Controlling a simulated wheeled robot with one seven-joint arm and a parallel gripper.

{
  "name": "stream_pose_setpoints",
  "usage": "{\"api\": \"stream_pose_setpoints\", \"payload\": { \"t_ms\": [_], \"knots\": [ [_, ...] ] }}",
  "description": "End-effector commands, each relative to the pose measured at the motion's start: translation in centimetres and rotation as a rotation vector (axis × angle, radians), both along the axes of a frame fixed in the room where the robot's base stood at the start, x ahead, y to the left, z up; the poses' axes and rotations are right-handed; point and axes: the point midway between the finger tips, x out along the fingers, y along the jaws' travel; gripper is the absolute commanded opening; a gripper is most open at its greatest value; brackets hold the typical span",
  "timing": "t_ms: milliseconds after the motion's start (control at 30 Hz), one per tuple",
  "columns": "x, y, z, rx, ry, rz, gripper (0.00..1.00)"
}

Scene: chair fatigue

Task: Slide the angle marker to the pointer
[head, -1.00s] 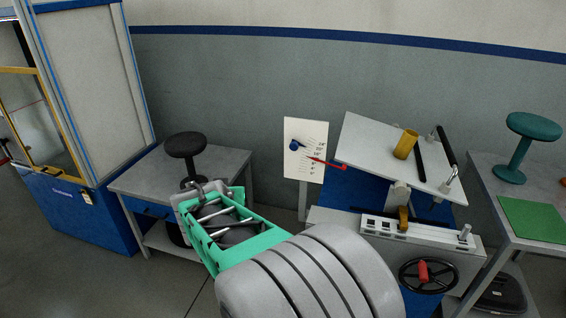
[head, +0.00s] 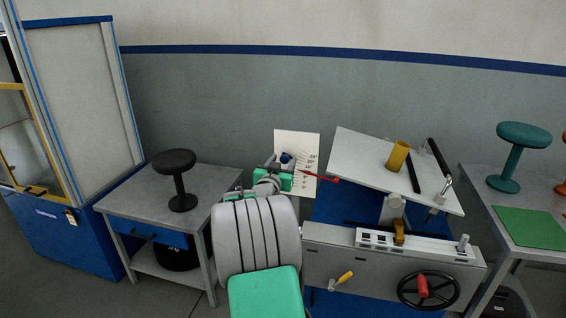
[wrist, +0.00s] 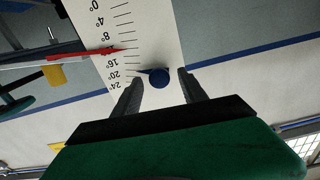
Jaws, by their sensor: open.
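The angle marker is a blue round knob (wrist: 158,79) with a thin tip on a white scale board (wrist: 150,20). In the wrist view its tip lies near the 20° mark. The red pointer (wrist: 95,55) ends on the scale between the 8° and 16° labels. My gripper (wrist: 160,77) is open, with one fingertip on each side of the knob; I cannot tell whether either touches it. In the head view the knob (head: 287,158) shows between my fingers, and the red pointer (head: 320,177) reaches in from the right.
The tilted white plate (head: 370,155) with a yellow cylinder (head: 398,155) stands right of the board, above a grey bench with a black handwheel (head: 428,290). A grey table (head: 215,185) with a black stool (head: 174,165) is at left. A green mat (head: 530,228) lies at right.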

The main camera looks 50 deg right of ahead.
Motion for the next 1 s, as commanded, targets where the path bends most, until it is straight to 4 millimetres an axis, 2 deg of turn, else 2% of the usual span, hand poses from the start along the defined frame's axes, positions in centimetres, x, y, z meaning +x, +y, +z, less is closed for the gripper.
{"api": "stream_pose_setpoints", "payload": {
  "t_ms": [100, 700, 1000],
  "knots": [
    [0.01, 0.04, 0.0, 0.0, 0.0, 0.0, 0.48],
    [0.06, 0.11, 0.03, 0.0, 0.0, 0.001, 0.0],
    [0.1, 0.14, 0.06, 0.0, -0.001, 0.002, 0.0]
  ]
}}
